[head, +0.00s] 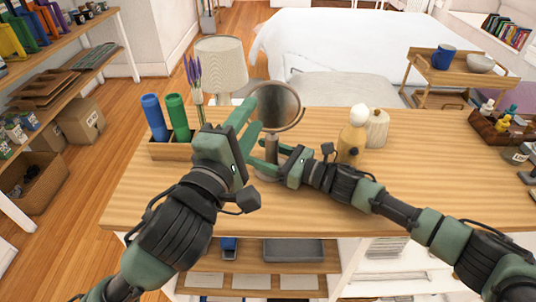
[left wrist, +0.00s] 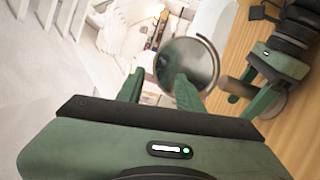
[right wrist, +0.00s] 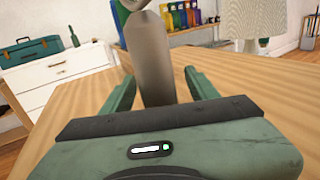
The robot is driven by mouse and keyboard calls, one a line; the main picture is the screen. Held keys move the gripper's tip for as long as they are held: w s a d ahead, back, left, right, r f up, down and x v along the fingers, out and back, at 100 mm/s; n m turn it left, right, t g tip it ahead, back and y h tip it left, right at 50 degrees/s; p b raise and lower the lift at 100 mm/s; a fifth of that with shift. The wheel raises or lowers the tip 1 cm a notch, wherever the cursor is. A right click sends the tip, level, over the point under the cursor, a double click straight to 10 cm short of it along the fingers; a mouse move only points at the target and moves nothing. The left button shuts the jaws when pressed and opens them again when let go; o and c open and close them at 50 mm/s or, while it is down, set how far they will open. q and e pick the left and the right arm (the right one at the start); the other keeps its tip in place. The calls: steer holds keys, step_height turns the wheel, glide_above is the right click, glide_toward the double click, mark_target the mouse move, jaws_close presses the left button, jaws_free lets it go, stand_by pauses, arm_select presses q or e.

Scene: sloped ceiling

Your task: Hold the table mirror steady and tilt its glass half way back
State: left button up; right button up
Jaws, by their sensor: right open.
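The table mirror has a round glass (head: 277,105) in a thin ring frame, on a grey post (head: 271,146) above a round base. The glass also shows in the left wrist view (left wrist: 187,65). My left gripper (head: 257,113) is open at the left edge of the glass. In the left wrist view that edge lies between its fingers; I cannot tell whether they touch. My right gripper (head: 262,151) is open low at the post. In the right wrist view the post (right wrist: 149,55) stands between its two fingers with gaps visible. The base is partly hidden by my right gripper.
A wooden holder (head: 172,151) with blue and green cups, lavender and a lamp (head: 220,66) stand left and behind. An amber bottle (head: 350,143) and a pale ribbed jar (head: 377,128) stand right, near my right arm. The table's right middle is clear.

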jaws_close()
